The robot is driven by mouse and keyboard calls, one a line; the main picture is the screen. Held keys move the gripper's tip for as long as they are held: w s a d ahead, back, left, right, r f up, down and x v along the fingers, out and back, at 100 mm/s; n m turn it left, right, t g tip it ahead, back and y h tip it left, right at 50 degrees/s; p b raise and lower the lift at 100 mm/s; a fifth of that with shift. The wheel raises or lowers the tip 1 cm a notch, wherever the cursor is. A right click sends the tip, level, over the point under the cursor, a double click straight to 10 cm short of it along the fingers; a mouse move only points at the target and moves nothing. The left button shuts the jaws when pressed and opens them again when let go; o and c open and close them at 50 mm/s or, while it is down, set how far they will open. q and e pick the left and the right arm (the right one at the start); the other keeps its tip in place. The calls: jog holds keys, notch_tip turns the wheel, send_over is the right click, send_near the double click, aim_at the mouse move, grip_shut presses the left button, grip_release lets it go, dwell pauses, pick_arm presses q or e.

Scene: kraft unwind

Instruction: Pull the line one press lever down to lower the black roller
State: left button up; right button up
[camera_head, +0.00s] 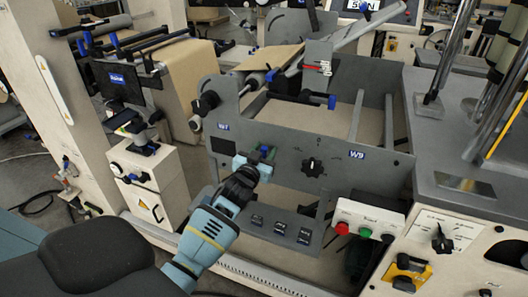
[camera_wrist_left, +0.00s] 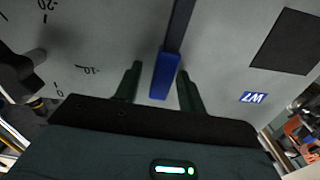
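In the left wrist view a dark lever with a blue handle (camera_wrist_left: 165,76) comes down in front of a grey panel, between the fingers of my left gripper (camera_wrist_left: 160,72). The fingers are apart, with a visible gap on each side of the handle. A dark bar with a blue end (camera_head: 331,102) is higher on the machine. I cannot tell which part is the black roller. My right gripper is not in view.
The grey front panel (camera_head: 385,170) carries a black knob (camera_head: 313,167) and a W9 label (camera_head: 356,155). Below are several black switches and a button box (camera_head: 365,217). A white cabinet (camera_head: 150,185) stands left of my arm. A grey worktop (camera_head: 455,130) is on the right.

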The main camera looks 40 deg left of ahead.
pick_arm(q)
grip_shut()
